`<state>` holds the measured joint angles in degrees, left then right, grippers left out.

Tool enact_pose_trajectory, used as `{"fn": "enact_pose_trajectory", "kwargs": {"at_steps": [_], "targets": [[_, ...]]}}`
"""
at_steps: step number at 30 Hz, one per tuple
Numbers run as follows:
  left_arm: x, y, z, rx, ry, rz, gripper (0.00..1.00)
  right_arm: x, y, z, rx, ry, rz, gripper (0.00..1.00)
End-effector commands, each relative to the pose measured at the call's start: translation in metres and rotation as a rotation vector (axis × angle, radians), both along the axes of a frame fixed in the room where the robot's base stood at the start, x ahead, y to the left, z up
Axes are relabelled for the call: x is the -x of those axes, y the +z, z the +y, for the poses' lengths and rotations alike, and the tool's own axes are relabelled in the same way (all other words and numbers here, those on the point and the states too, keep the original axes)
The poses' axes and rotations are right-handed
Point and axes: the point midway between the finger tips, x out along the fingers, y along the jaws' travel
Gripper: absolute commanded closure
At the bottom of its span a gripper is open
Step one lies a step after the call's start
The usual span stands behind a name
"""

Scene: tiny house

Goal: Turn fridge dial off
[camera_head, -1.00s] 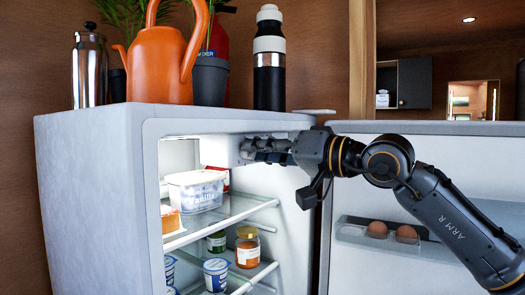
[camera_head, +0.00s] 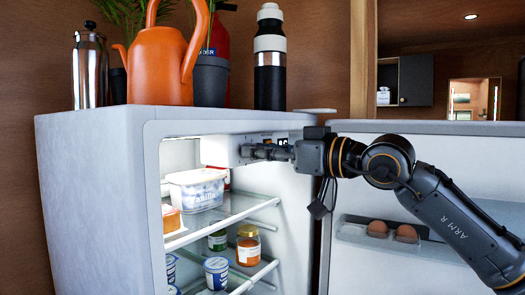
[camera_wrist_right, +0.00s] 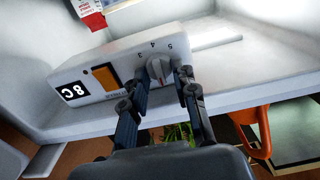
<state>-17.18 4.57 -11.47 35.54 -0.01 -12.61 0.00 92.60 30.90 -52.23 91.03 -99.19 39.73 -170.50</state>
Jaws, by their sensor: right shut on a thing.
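The fridge (camera_head: 88,190) stands open, with a white control box (camera_head: 222,152) under its top inner edge. In the right wrist view the box (camera_wrist_right: 65,78) carries a grey dial (camera_wrist_right: 158,70), with the numbers 3, 4 and 5 visible around it. It also has an orange switch (camera_wrist_right: 104,76) and a black display reading 8C (camera_wrist_right: 72,92). My right gripper (camera_head: 250,152) reaches in at the box. In the right wrist view its two fingers (camera_wrist_right: 163,88) are on either side of the dial, shut on it. In the head view the fingers hide the dial. My left gripper is not in view.
The open fridge door (camera_head: 460,160) with eggs (camera_head: 378,228) stands behind my right arm. Below the box, glass shelves hold a vanilla tub (camera_head: 196,190), a jar (camera_head: 248,247) and cups. An orange watering can (camera_head: 160,65) and a bottle (camera_head: 269,60) stand on top.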

Motion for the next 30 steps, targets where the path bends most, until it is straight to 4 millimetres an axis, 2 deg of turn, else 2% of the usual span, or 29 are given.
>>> {"fn": "enact_pose_trajectory", "kwargs": {"at_steps": [12, 13, 15, 16, 26, 30], "targets": [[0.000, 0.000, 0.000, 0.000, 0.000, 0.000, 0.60, 0.000, -0.001, 0.000, 0.006, 0.000, -0.005, 1.00], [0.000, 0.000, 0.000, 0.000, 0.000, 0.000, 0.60, 0.000, -0.001, 0.000, 0.006, 0.000, -0.005, 0.68], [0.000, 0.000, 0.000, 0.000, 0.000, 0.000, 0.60, 0.000, -0.001, 0.000, 0.006, 0.000, -0.005, 0.53], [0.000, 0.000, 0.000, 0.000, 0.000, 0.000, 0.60, 0.000, -0.001, 0.000, 0.006, 0.000, -0.006, 0.50], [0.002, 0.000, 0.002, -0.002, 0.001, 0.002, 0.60, 0.001, 0.000, -0.002, 0.004, -0.001, -0.006, 0.50], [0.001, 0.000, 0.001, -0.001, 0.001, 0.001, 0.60, 0.009, 0.000, -0.014, 0.004, -0.002, -0.006, 0.50]]}}
